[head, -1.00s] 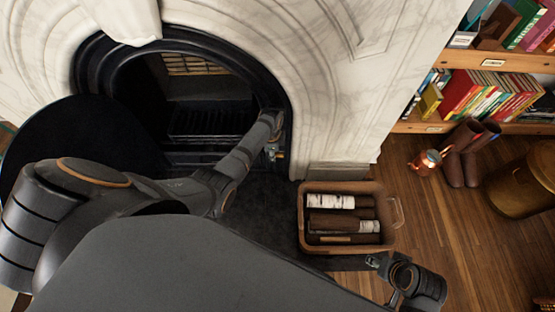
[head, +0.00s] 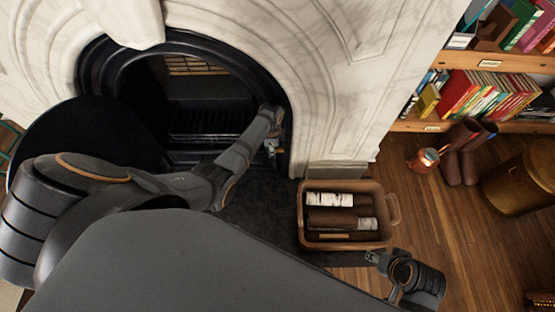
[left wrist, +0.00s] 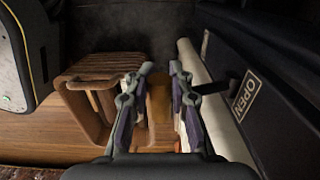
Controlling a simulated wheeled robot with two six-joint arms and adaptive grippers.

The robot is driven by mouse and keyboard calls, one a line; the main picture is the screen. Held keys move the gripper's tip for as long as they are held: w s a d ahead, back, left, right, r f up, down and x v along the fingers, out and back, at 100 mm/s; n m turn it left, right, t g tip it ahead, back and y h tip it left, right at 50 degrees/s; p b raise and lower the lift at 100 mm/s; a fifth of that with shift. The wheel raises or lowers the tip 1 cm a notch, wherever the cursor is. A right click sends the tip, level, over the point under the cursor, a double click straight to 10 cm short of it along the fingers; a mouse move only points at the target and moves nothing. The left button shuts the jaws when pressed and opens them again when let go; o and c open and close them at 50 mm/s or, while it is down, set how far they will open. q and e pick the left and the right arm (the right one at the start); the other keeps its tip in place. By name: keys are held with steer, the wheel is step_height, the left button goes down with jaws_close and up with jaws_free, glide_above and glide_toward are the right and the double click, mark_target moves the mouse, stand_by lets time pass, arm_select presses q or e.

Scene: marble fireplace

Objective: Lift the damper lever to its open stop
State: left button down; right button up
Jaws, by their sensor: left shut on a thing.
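The black arched fireplace (head: 287,100) stands in a white marble surround. My left gripper (head: 273,148) is at the lower right side of its arch.
A brown basket (head: 303,225) with logs stands on the floor right of the hearth. A copper pot (head: 424,160), brown boots (head: 462,155) and a bookshelf (head: 440,125) are farther right. A round black panel (head: 80,140) is at left.

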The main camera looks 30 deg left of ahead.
arm_select(q)
steer(key=shift+w+r, duration=0.1)
steer(key=shift+w+a+r+p, duration=0.1)
steer(key=shift+w+r+p, duration=0.1)
steer(key=shift+r+p, duration=0.3)
steer(key=shift+w+a+r+p, duration=0.1)
steer(key=shift+w+r+p, duration=0.15)
steer(key=shift+r, duration=0.35)
steer(key=shift+w+a+r+p, duration=0.1)
steer(key=shift+w+r+p, duration=0.05)
steer(key=shift+p, duration=0.15)
jaws_free()
